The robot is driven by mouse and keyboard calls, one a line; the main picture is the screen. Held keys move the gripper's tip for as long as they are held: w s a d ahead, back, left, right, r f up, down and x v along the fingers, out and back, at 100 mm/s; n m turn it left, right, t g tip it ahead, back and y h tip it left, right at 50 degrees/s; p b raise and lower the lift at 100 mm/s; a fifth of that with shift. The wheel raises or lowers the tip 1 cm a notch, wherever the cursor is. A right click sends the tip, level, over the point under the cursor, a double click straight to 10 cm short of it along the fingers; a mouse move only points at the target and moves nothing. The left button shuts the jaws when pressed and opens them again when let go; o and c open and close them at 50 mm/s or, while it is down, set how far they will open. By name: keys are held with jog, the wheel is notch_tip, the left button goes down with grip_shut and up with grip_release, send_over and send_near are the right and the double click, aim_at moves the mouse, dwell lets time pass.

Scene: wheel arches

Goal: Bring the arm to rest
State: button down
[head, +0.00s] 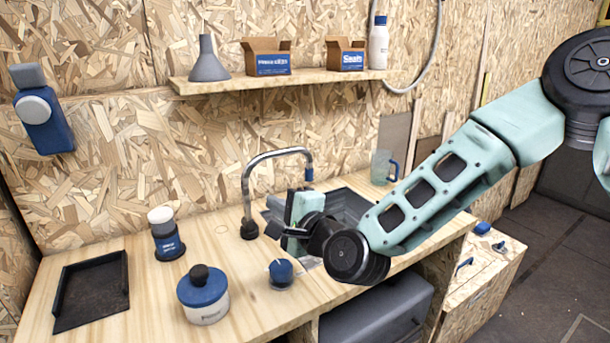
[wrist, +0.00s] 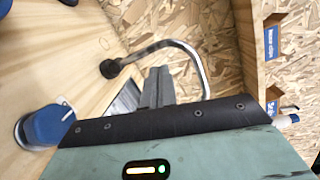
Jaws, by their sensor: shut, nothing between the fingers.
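My gripper (head: 276,229) is at the end of the mint-green arm in the head view, above the worktop in front of the sink and near the faucet. In the wrist view its fingers (wrist: 158,82) are together with nothing between them. The arm is stretched out from the right of the head view over the bench. The faucet (head: 247,190) stands just behind the gripper, and it also shows in the wrist view (wrist: 190,50). The gripper hides part of the sink (head: 345,203).
On the worktop (head: 235,262) stand a blue-lidded jar (head: 205,303), a small blue round item (head: 281,273), a dark-based bottle (head: 166,240), a black tray (head: 92,290) and a clear mug (head: 381,168). A shelf (head: 220,85) holds a funnel, boxes and a bottle. Open floor (head: 545,275) lies right.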

jog(key=s+d+f+n+g+h, duration=0.2)
jog(key=s+n+g, duration=0.2)
jog(key=s+n, duration=0.2)
jog(key=s+d+f+n+g+h, duration=0.1)
jog(key=s+d+f+n+g, duration=0.1)
jog(key=s+n+g, duration=0.35)
jog(key=s+d+r+n+g+h, duration=0.1)
jog(key=s+d+n+g+h, duration=0.2)
jog(key=s+d+n+h, duration=0.5)
jog(key=s+d, duration=1)
jog(key=d, duration=0.1)
jog(key=shift+s+d+r, duration=0.15)
jog(key=shift+d, duration=0.15)
jog(key=shift+a, duration=0.1)
